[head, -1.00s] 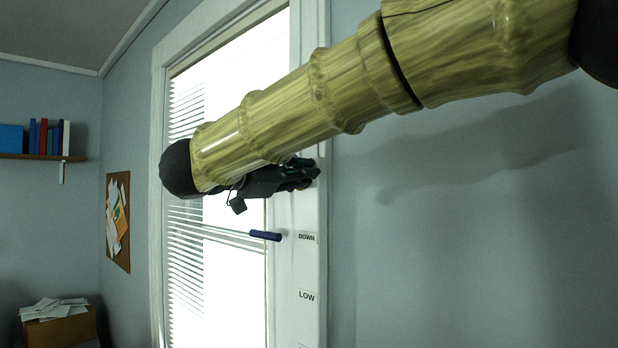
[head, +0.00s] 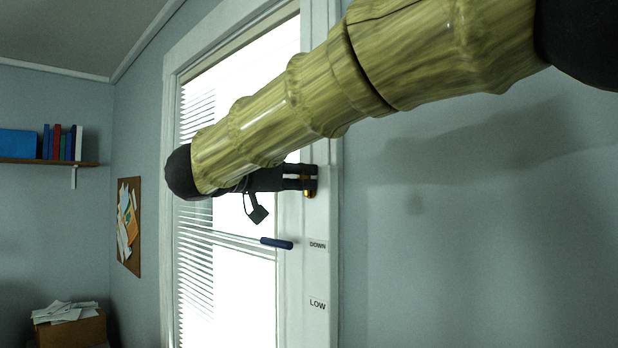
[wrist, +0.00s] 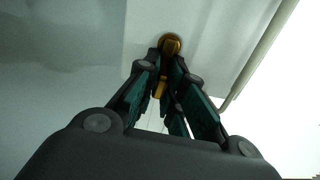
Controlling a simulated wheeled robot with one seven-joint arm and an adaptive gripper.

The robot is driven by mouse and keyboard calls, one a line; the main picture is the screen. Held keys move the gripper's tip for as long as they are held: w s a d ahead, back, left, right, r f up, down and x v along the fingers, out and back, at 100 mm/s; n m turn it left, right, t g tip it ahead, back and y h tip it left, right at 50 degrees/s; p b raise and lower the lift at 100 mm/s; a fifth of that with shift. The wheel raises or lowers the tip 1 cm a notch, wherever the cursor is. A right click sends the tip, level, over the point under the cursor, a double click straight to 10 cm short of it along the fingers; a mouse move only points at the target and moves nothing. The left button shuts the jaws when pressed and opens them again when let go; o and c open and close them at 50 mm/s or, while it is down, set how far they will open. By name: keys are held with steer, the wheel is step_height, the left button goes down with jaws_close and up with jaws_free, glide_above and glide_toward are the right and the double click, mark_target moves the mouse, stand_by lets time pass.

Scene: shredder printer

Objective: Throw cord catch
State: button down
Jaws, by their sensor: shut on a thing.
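The cord catch (wrist: 171,44) is a small yellow-brass piece on the white window frame. In the head view its brass (head: 309,193) shows at the fingertips, above the DOWN label. My gripper (head: 308,179) reaches across the window to the frame. In the wrist view its fingers (wrist: 166,78) are closed together around the brass lever part of the catch. The round base of the catch shows beyond the fingertips, and part of the lever is hidden between them.
DOWN (head: 318,245) and LOW (head: 317,305) labels are on the frame (head: 322,275). A corkboard (head: 128,227), a shelf (head: 40,161) and a box of papers (head: 75,328) are at the left. The right wall is bare.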

steer(key=shift+w+a+f+n, duration=0.1)
steer(key=shift+f+n, duration=0.1)
steer(key=shift+n, duration=0.3)
steer(key=c, duration=1.5)
jaws_free()
steer(key=shift+r, duration=0.1)
steer(key=v, duration=1.2)
steer(key=shift+r, duration=0.1)
